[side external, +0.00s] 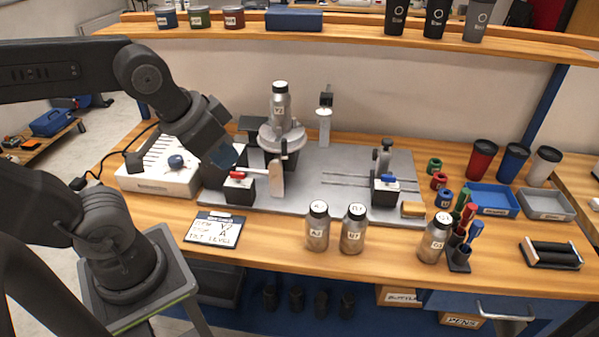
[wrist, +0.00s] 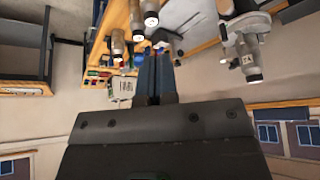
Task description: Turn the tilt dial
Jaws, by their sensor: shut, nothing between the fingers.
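The round tilting stage (side external: 283,137) stands on the grey base plate and carries an upright metal bottle (side external: 280,103). The bottle also shows in the wrist view (wrist: 249,66). A pale upright plate (side external: 277,178) is at the stage's front. I cannot tell for sure which part is the tilt dial. My gripper (side external: 236,165) points down left of the stage, just above a black block with a red lever (side external: 238,176). In the wrist view my gripper's blue-grey fingers (wrist: 156,62) are together and empty. Contact with the block cannot be told.
A second black block with a blue lever (side external: 386,188) is at right. Pens, trays and cups fill the right side.

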